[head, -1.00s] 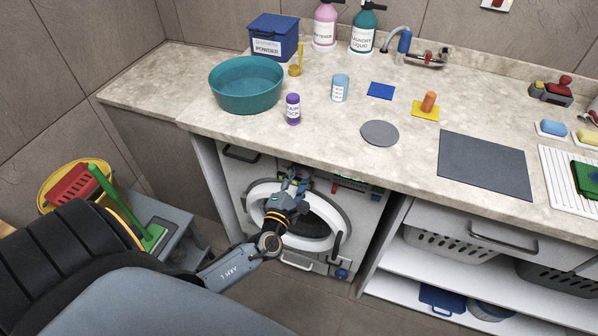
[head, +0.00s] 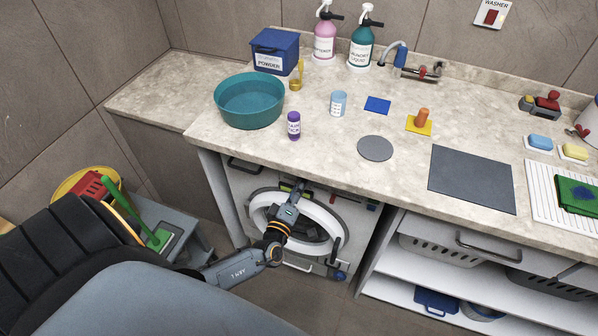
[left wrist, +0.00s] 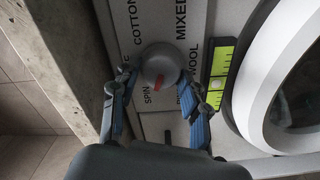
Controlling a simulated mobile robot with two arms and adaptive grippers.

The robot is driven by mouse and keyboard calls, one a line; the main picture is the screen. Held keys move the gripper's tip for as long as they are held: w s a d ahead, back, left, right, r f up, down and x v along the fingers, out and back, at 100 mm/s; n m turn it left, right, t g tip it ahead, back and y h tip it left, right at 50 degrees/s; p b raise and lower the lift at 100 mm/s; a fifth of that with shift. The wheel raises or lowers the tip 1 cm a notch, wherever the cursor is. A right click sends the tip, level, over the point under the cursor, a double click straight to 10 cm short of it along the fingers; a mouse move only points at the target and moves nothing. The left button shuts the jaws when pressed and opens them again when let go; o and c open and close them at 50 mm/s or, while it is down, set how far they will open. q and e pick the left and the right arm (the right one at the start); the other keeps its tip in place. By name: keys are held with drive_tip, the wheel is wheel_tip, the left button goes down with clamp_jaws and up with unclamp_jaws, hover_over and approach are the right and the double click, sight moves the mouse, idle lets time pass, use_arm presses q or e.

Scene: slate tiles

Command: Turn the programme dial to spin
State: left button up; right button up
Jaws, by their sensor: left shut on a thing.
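The programme dial (left wrist: 160,68) is a round grey knob with a red mark, on the washer's label panel in the left wrist view. Its red mark points down in the picture, toward the side where SPIN is printed. COTTON, MIXED and WOOL also read around it; another label is partly hidden. My left gripper (left wrist: 156,98) has a finger on either side of the dial and is shut on it. In the head view my left gripper (head: 293,190) is at the top of the washer (head: 243,184), hiding the dial. My right gripper is not in view.
The washer's round door (head: 262,214) is beside the dial, with a yellow-green strip (left wrist: 221,75) between them. The counter (head: 330,150) overhangs the washer and holds a teal basin (head: 250,105) and bottles. A stool (head: 185,225) stands left of the washer.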

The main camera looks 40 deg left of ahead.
use_arm(q)
drive_tip(key=shift+w+a+r+m+p, duration=0.15)
drive_tip(key=shift+r+m+p, duration=0.2)
drive_tip(key=shift+m, duration=0.45)
drive_tip(key=o, duration=1.1)
drive_tip(key=shift+f, duration=0.1)
drive_tip(key=shift+o, duration=0.3)
drive_tip(key=shift+f, duration=0.15)
drive_tip(key=v, duration=1.2)
